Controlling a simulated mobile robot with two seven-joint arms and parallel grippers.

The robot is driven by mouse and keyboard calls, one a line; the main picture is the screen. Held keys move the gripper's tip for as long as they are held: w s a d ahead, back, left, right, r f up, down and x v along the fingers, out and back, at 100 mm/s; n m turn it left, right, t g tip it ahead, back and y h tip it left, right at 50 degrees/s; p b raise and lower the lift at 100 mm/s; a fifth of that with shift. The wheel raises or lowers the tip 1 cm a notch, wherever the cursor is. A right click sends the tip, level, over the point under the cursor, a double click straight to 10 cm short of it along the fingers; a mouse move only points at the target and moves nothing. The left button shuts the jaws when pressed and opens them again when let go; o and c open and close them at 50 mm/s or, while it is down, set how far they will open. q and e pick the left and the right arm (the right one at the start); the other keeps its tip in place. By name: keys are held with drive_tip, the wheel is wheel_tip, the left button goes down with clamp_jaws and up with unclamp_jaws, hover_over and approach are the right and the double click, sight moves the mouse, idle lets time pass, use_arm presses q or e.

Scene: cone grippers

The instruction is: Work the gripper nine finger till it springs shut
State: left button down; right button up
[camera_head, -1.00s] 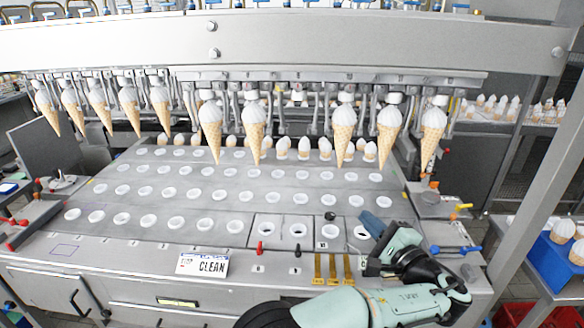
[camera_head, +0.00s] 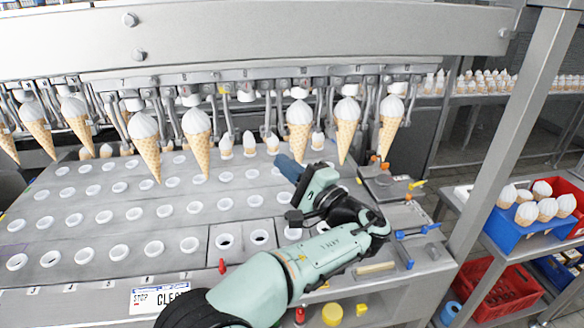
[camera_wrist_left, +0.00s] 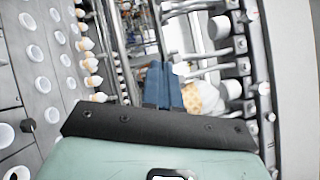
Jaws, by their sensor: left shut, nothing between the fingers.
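A row of metal cone grippers hangs under the rail, most holding a waffle cone with a white top. One station (camera_head: 246,92) between two hanging cones (camera_head: 197,135) (camera_head: 299,122) has no cone. I cannot read numbers, so I cannot tell which gripper is nine. My left gripper (camera_head: 289,166) has its blue fingers shut and empty, below the cones and over the perforated deck. In the left wrist view the shut fingers (camera_wrist_left: 164,84) point towards the metal rods, and a cone (camera_wrist_left: 206,96) shows just right of them, partly hidden. Contact is not clear. My right gripper is out of view.
The grey deck (camera_head: 120,228) has rows of white-rimmed holes, with small cones standing at its back. A white sign (camera_head: 158,298) is on the front edge. A steel post (camera_head: 515,130) stands at right, beside a blue crate (camera_head: 535,225) of cones and a red crate (camera_head: 500,290).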

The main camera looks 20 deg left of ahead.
use_arm(q)
drive_tip(key=a+r+p, duration=0.1)
drive_tip(key=a+r, duration=0.1)
drive_tip(key=a, duration=0.6)
drive_tip(key=shift+w+r, duration=0.2)
drive_tip(key=shift+w, duration=0.2)
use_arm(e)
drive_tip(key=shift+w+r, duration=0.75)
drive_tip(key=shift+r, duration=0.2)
